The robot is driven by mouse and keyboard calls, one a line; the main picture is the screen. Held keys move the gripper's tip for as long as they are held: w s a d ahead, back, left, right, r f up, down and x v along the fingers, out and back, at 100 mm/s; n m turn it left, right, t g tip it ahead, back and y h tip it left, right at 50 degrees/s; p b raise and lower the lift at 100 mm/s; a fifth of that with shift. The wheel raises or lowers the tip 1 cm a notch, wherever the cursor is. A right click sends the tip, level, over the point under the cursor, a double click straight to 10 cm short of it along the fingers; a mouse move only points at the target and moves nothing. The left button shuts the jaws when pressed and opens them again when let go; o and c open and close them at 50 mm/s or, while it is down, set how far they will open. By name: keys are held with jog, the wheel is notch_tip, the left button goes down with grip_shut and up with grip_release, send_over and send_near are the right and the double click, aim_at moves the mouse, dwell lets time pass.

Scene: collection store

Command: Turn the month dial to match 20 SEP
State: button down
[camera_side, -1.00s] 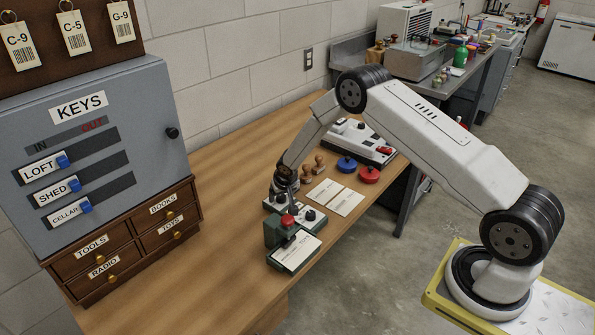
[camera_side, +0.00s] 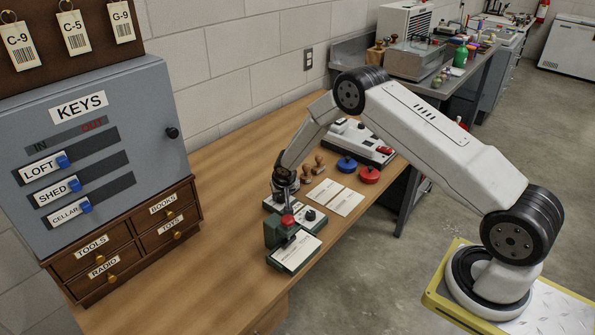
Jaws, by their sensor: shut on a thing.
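A small green dating device (camera_side: 272,233) stands near the front edge of the wooden bench, with a red knob (camera_side: 288,221) on top and a white card (camera_side: 296,252) at its base. A black dial (camera_side: 310,215) shows on its pale panel at the right. My gripper (camera_side: 281,197) points down at the back left of this panel and is shut on a dial there, mostly hidden by the fingers. The dial markings are too small to read, so I cannot tell which month is set.
Cards (camera_side: 334,196), wooden stamps (camera_side: 319,161), a blue pad (camera_side: 346,165) and a red pad (camera_side: 368,174) lie behind the device. A grey key cabinet (camera_side: 150,95) on wooden drawers (camera_side: 130,246) stands at the left. Bench between cabinet and device is clear.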

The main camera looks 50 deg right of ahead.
jog(key=shift+c, duration=1.4)
grip_release()
jog(key=shift+r, duration=0.1)
jog(key=v, duration=0.7)
jog(key=shift+r, duration=0.25)
jog(key=shift+s+a, duration=0.1)
